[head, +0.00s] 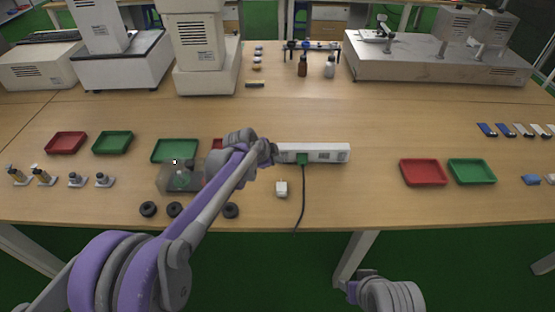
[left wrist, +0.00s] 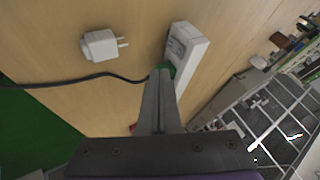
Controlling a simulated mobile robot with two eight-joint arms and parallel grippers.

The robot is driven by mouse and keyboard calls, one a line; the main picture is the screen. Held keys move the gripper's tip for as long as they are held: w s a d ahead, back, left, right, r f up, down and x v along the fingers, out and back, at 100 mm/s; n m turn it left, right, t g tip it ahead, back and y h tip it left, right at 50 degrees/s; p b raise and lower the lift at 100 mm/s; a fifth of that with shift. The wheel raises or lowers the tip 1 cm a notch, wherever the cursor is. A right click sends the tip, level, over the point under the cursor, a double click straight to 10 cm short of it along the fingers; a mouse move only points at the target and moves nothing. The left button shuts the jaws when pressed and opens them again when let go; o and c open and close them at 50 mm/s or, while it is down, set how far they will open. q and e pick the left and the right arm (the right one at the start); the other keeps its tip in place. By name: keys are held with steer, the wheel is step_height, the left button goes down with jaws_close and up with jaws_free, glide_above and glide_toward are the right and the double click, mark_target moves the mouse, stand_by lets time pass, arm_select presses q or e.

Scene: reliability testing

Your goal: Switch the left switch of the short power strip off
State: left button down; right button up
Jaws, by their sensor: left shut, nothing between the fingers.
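The short white power strip (head: 325,152) lies on the table, right of the middle of the head view. A green plug (head: 302,158) with a dark cable sits in it. My left gripper (head: 271,152) is shut and empty at the strip's left end. In the left wrist view my shut fingers (left wrist: 161,82) point at the near end of the strip (left wrist: 190,52), close to the green plug. I cannot tell whether they touch the strip. The left switch is not clearly visible, and its position cannot be read.
A white plug adapter (head: 281,189) lies in front of the strip; it also shows in the left wrist view (left wrist: 101,44). The cable (head: 301,200) hangs over the front edge. A red tray (head: 422,172) and a green tray (head: 471,171) stand to the right.

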arm_select(q)
step_height(320, 180, up, 6)
steer(key=s+a, duration=0.1)
steer(key=a, duration=0.1)
steer(key=shift+s+a+r, duration=0.15)
steer(key=shift+s+a, duration=0.1)
arm_select(e)
steer(key=shift+w+d+r, duration=0.2)
steer(key=shift+w+d, duration=0.05)
steer(key=shift+w, duration=0.15)
